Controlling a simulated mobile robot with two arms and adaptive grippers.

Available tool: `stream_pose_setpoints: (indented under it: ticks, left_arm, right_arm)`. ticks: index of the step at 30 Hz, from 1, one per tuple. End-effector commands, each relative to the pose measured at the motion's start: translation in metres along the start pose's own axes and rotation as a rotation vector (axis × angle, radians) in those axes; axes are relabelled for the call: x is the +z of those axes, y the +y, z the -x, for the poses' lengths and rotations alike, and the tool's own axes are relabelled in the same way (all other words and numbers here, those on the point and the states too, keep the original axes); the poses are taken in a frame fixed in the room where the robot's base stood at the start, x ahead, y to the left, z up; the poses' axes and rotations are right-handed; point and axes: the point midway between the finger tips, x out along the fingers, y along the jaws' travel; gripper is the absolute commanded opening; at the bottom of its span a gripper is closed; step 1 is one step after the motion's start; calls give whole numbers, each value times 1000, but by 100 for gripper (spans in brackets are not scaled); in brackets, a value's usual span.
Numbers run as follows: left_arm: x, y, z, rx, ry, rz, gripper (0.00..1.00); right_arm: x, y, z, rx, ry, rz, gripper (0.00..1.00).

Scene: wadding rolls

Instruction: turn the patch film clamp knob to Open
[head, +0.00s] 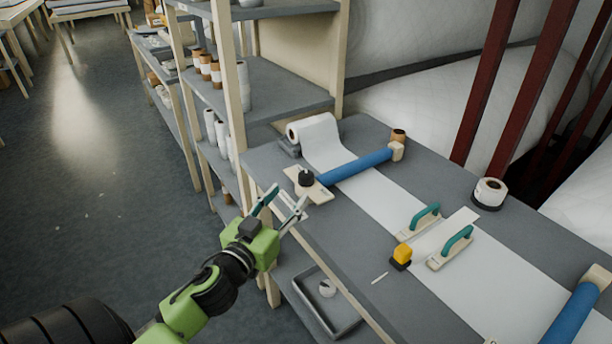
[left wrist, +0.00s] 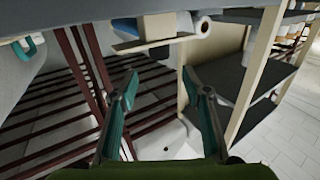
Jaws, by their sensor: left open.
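The clamp knob (head: 306,179) is a small black knob on a cream plate (head: 319,191) at the near left edge of the grey bench, at the end of a long blue roller (head: 356,166). A white label with small print lies beside it, too small to read. My left gripper (head: 284,202) is open and empty, just left of and nearer than the knob, apart from it as far as I can tell. In the left wrist view, the open fingers (left wrist: 160,76) frame empty space, with a dark part, perhaps the knob, above them. My right gripper is not in view.
A white film roll (head: 318,130) feeds a strip along the bench (head: 270,158). Two green-handled tools (head: 425,217), a yellow-black block (head: 402,255) and a tape roll (head: 489,193) are to the right. Shelving (head: 262,85) stands behind left; a grey tray (head: 318,311) sits below.

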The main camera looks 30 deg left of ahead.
Motion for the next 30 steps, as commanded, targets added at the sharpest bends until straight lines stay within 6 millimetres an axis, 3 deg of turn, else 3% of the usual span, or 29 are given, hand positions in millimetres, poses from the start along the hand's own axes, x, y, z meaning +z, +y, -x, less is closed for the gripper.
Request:
stream_pose_setpoints:
  ticks: [9, 15, 21, 30]
  left_arm:
    - [-2, 0, -60, -1, 1, -2, 44]
    - [-1, 0, -88, -1, -1, 0, 44]
    - [1, 0, -102, 0, -2, 0, 44]
    - [1, 0, -104, 1, -2, 0, 44]
  right_arm:
    - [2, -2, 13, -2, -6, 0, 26]
    - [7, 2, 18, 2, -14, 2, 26]
    - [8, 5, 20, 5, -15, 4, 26]
    - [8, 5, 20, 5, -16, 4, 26]
